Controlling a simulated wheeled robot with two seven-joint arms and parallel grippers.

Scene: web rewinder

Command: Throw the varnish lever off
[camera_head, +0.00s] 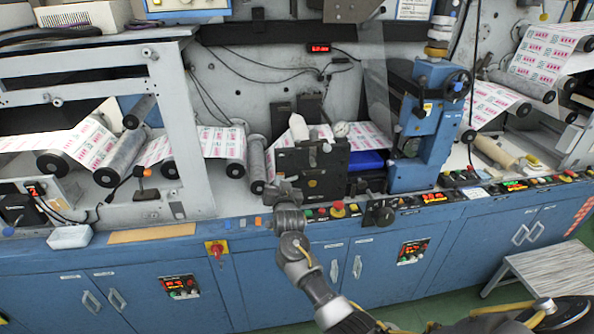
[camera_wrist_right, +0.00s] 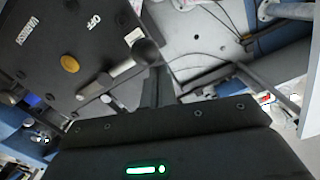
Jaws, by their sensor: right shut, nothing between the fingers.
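The varnish lever (camera_wrist_right: 115,77) is on a dark panel (camera_wrist_right: 60,50) in the right wrist view. It is a grey bar with a round black knob (camera_wrist_right: 146,52) at its end. The panel has a VARNISH label (camera_wrist_right: 29,31), an OFF label (camera_wrist_right: 94,21) and a second white label near the knob, too small to read. My right gripper (camera_wrist_right: 157,80) is shut and empty, its fingertips close to the knob; I cannot tell if they touch. In the head view my right gripper (camera_head: 284,184) is at the lower left of the black varnish unit (camera_head: 313,165). My left gripper is out of view.
A blue console ledge (camera_head: 235,232) with several buttons runs below the unit. A red rotary switch (camera_head: 216,249) is on the cabinet front. A blue upright housing (camera_head: 432,130) stands to the right. Printed web (camera_head: 220,142) and rollers lie to the left.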

